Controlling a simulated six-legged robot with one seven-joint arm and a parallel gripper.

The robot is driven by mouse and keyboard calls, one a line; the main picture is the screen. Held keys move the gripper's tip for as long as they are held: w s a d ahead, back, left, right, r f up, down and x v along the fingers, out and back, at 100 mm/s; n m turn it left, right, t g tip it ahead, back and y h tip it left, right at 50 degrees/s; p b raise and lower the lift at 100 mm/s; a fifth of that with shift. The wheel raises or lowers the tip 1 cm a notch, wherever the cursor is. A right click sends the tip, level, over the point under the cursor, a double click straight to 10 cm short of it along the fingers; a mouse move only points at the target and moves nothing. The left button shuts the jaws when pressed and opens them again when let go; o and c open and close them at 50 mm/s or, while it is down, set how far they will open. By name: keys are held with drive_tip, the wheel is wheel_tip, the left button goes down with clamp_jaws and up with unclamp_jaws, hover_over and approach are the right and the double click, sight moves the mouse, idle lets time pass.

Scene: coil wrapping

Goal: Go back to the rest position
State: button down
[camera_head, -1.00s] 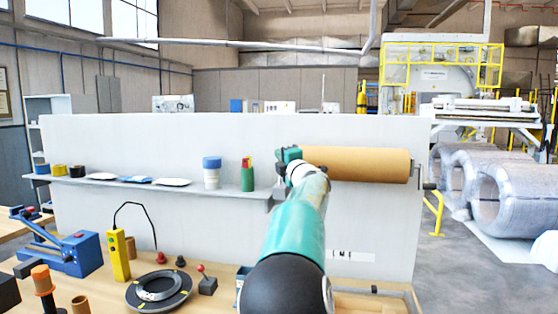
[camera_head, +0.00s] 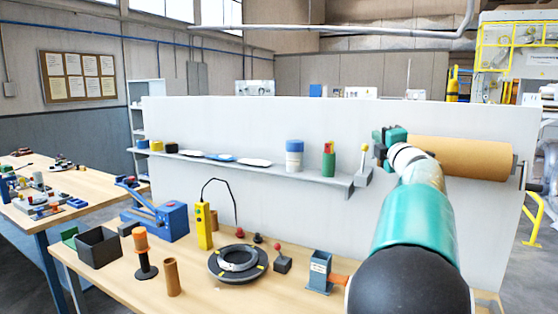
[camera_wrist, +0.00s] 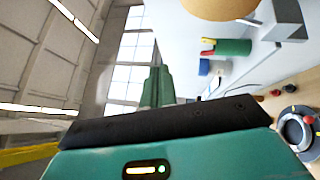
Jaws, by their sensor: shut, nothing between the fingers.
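My gripper (camera_head: 384,146) is raised at the left end of a brown paper roll (camera_head: 462,158) mounted on the white panel (camera_head: 260,120). Its teal and black fingers are shut and empty; I cannot tell whether they touch the roll. My teal arm reaches up to it from the lower right. In the wrist view the shut green fingers (camera_wrist: 157,82) point up towards the windows, clear of any object. Part of the roll (camera_wrist: 222,6) shows at that view's top edge.
A shelf (camera_head: 330,178) on the panel, left of my gripper, holds a blue-capped jar (camera_head: 294,158), a green cup (camera_head: 328,160) and tapes. Below, the wooden bench (camera_head: 210,290) carries a coil ring (camera_head: 238,260), a yellow pendant (camera_head: 204,226) and a blue tool (camera_head: 172,222).

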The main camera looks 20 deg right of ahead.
drive_tip(key=s+a+f+m+g+y, duration=0.1)
drive_tip(key=s+a+f+m+g, duration=0.3)
drive_tip(key=s+a+f, duration=0.5)
drive_tip(key=s+a+f+m+g+y, duration=0.2)
drive_tip(key=s+a+f+m+g, duration=0.3)
drive_tip(key=a, duration=1.5)
drive_tip(key=s+a+f+m+g+y, duration=0.2)
drive_tip(key=s+a+f+m+g, duration=0.3)
drive_tip(key=s+a+f, duration=1)
wheel_tip(320, 180, down, 3)
drive_tip(key=m, duration=0.2)
drive_tip(key=shift+r+m, duration=0.15)
drive_tip(key=shift+m, duration=0.25)
drive_tip(key=shift+d, duration=0.3)
